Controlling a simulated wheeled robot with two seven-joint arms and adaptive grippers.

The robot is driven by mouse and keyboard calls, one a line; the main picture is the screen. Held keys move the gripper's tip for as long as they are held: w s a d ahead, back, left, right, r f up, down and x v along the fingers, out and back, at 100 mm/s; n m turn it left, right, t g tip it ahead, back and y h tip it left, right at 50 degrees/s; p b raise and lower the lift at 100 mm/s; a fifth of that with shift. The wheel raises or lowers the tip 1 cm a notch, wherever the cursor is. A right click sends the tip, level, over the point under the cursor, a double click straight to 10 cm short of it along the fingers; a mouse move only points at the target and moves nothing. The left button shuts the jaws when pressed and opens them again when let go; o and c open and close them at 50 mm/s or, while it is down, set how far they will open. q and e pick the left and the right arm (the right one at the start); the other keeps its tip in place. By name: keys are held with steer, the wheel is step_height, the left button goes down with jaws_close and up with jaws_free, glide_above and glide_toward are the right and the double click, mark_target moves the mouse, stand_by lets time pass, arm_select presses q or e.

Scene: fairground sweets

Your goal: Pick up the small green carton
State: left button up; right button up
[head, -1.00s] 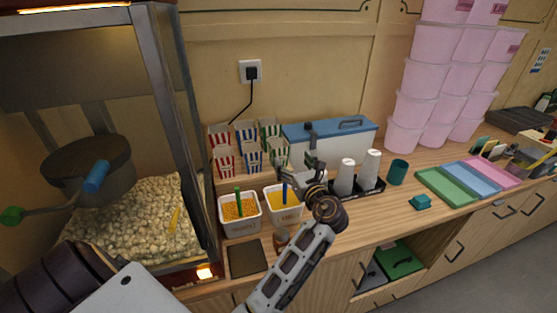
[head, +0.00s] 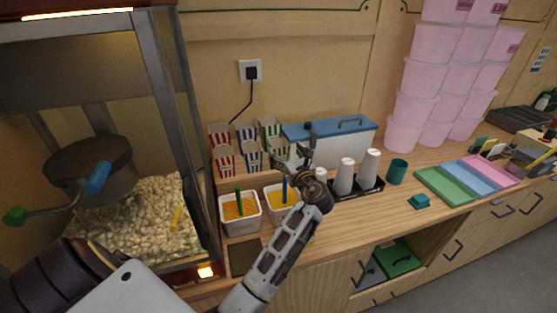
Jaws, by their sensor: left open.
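Two green-striped cartons stand at the right end of two stepped rows of striped popcorn cartons. My left gripper (head: 297,157) is open and empty, just right of the front green carton. Its fingers overlap that carton's right edge in the picture; I cannot tell whether they touch it. My right gripper is not in view.
Red (head: 224,160) and blue (head: 250,156) cartons stand close on the left. A blue-lidded box (head: 340,140) is behind the gripper. Tubs of kernels (head: 239,225) and yellow contents (head: 281,218) stand in front. A black tray with cup stacks (head: 360,192) is to the right.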

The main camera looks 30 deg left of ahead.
mark_target(282, 149)
arm_select(q)
steer(key=shift+p+x, duration=0.6)
steer(key=shift+x, duration=1.9)
steer(key=shift+s+f, duration=0.1)
steer(key=shift+s, duration=0.05)
steer(key=c, duration=0.9)
